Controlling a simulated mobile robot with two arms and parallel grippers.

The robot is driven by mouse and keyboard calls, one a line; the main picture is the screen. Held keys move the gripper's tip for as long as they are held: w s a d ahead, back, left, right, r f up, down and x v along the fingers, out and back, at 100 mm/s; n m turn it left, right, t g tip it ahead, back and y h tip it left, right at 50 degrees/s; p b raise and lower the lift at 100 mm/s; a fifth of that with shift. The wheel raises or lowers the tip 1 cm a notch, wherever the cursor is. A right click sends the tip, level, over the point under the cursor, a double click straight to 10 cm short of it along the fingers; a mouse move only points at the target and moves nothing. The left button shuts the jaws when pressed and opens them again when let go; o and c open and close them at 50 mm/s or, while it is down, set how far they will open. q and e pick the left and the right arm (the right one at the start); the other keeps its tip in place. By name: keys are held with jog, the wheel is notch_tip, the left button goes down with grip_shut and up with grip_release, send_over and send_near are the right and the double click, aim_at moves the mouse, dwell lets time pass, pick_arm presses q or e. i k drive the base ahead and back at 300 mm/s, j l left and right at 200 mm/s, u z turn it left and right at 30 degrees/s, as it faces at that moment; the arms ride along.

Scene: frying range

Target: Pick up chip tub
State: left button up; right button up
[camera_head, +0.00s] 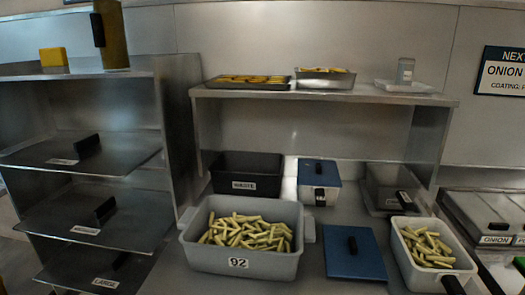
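A large grey tub (205,258) labelled 92 stands on the counter at the lower middle, filled with pale cut chips (245,232). It has a side handle at its right end and is upright. A smaller white container (408,262) to the right also holds chips and has a dark handle at its front. I cannot make out either of my grippers in the head view, and nothing is seen holding the grey tub.
A blue lid (355,254) lies between the two chip containers. Behind stand a black bin (246,174), a blue-lidded white tub (319,180) and a grey container (390,187). A shelf (320,95) with trays overhangs them. A metal rack (80,165) stands left.

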aim_at(429, 258)
jog(key=z, duration=1.35)
